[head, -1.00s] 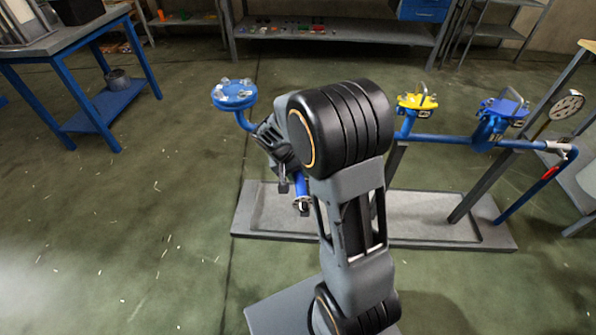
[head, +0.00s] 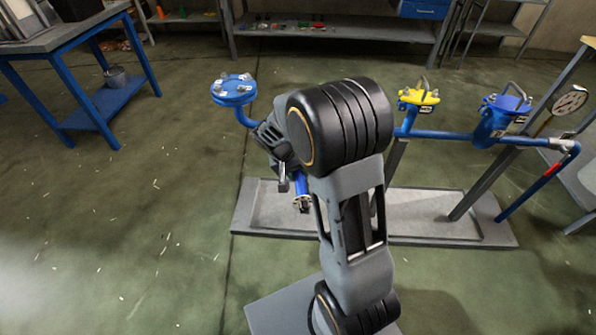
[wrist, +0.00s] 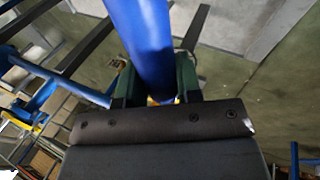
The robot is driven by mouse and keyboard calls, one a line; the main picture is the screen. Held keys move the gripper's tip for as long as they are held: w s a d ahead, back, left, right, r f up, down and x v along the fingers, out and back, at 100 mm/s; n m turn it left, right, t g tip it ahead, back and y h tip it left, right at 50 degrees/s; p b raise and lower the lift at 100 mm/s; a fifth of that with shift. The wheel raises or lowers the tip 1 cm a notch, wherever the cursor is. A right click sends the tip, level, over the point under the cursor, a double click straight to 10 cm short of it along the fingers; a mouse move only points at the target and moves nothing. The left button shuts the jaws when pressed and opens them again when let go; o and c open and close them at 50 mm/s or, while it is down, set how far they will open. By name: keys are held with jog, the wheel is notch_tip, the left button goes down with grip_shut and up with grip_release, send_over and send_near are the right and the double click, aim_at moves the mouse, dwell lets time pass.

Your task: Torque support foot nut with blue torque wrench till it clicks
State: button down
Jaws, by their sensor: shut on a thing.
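My gripper (wrist: 156,90) is shut on the blue torque wrench (wrist: 143,35), whose thick blue handle runs between its dark green fingers in the wrist view. In the head view, the blue torque wrench (head: 301,184) hangs below my wrist, roughly upright, with its metal lower end near the left part of the grey base tray (head: 470,232). I cannot tell whether that end touches anything. The support foot nut cannot be made out; my arm and the wrench cover part of that area.
A blue flanged pipe (head: 234,90) rises left of my arm. To the right stand a yellow-topped fitting (head: 419,97), a blue capped vessel (head: 495,120) and a round gauge plate (head: 570,100). A blue-legged table (head: 85,95) stands at far left. The floor at left is clear.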

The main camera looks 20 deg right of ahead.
jog(key=shift+f+b, duration=1.35)
jog(key=shift+f, duration=0.25)
dwell(0.3)
dwell(0.3)
jog(key=w+d+n+t+y+p, duration=0.1)
jog(key=w+d+n+t+p, duration=0.1)
jog(key=d+n+p, duration=0.4)
jog(key=w+d+n+t+y+p, duration=0.1)
jog(key=d+n+t+p, duration=0.1)
jog(key=d+n+p, duration=0.4)
jog(key=d, duration=0.5)
jog(key=shift+w+d+f+n+t+p, duration=0.2)
jog(key=shift+w+n+t+p, duration=0.1)
jog(key=shift+w+t+p, duration=0.1)
dwell(0.5)
